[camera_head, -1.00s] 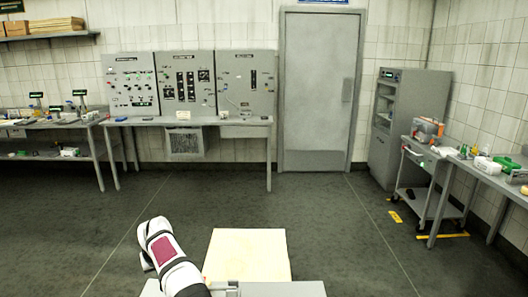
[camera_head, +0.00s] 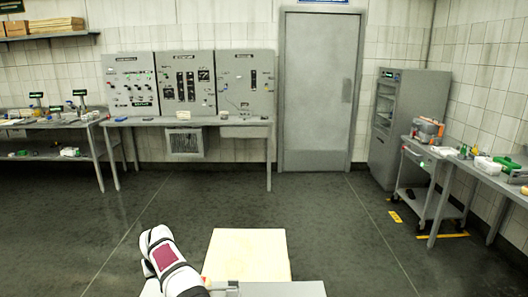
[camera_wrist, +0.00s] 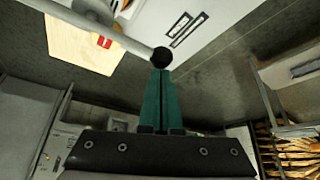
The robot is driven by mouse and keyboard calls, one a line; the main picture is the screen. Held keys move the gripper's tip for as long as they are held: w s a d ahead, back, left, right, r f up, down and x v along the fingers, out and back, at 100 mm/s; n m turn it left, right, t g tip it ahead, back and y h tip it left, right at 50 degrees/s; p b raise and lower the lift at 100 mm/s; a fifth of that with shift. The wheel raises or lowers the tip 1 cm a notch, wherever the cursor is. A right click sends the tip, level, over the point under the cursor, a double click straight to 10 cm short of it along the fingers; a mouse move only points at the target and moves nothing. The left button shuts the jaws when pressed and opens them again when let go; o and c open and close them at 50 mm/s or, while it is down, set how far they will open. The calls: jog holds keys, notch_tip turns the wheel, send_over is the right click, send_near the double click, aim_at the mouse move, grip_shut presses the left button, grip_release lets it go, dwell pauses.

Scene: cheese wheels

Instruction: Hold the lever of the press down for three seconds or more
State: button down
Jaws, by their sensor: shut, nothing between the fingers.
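In the wrist view, my gripper (camera_wrist: 162,75) has two dark green fingers, shut together with nothing between them. A pale grey lever rod (camera_wrist: 105,32) runs from the upper left and ends in a black ball knob (camera_wrist: 162,57). The knob appears right at the fingertips; I cannot tell whether they touch it. How far down the lever sits is unclear.
A pale wooden board (camera_head: 248,252) lies at the bottom centre, and in the wrist view it shows at upper left with a red mark. Benches with control panels (camera_head: 190,82) line the back wall. A wheeled cart (camera_head: 428,185) stands at right. The floor between is clear.

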jog(key=shift+s+f, duration=0.1)
jog(key=shift+f, duration=1.55)
dwell(0.3)
jog(key=shift+r, duration=0.25)
dwell(4.9)
notch_tip(320, 180, up, 10)
dwell(1.1)
